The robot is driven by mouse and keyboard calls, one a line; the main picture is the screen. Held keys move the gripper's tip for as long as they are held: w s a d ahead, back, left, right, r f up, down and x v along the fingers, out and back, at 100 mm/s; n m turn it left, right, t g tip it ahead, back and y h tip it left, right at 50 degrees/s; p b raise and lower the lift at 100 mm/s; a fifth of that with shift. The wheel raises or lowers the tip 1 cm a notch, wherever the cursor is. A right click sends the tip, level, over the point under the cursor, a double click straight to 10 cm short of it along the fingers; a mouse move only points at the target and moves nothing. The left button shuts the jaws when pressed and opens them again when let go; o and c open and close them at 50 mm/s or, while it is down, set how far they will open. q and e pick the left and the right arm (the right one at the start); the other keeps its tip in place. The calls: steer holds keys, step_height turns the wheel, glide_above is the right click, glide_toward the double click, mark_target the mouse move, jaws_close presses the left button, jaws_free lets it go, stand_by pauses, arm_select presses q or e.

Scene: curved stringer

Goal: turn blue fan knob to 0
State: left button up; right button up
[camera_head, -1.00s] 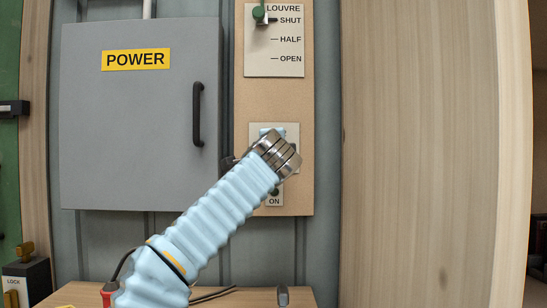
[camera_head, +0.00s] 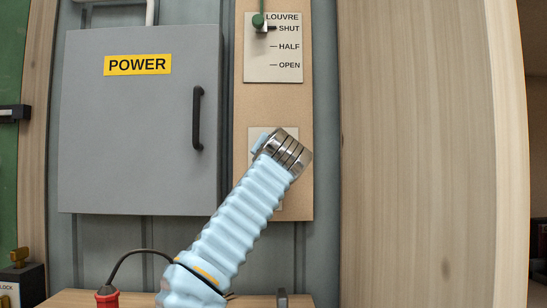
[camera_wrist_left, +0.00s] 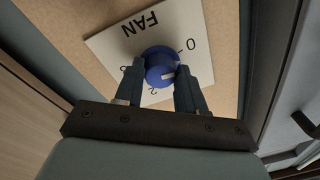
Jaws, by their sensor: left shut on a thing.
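The blue fan knob (camera_wrist_left: 159,66) sits on a white plate (camera_wrist_left: 113,45) marked FAN, which appears upside down in the left wrist view. My left gripper (camera_wrist_left: 159,76) is shut on the knob, one finger on each side. The knob's white pointer mark faces the lower right of that view, between the 2 below and the right finger. The 0 stands at the upper right, away from the mark. The left finger partly covers another number. In the head view my left wrist hides the knob and fingers; the plate's edge (camera_head: 256,134) shows.
A LOUVRE panel (camera_head: 273,62) with a green-knobbed lever (camera_head: 259,20) at SHUT is above on the same board. A grey POWER cabinet (camera_head: 130,135) with a black handle (camera_head: 198,118) is left. A wooden panel (camera_head: 415,150) stands right. A wooden ledge (camera_head: 70,299) lies below.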

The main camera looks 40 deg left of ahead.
arm_select(q)
steer(key=shift+f+n+g, duration=0.1)
steer(key=shift+n+g, duration=0.2)
steer(key=shift+n, duration=2)
steer(key=shift+d, duration=0.1)
steer(key=o, duration=1.1)
steer(key=shift+c, duration=0.2)
steer(key=b+v, duration=0.5)
steer(key=v, duration=0.8)
steer(key=shift+s+d+b, duration=0.2)
steer(key=shift+d+b, duration=0.05)
steer(key=shift+b, duration=0.1)
steer(key=shift+f, duration=0.1)
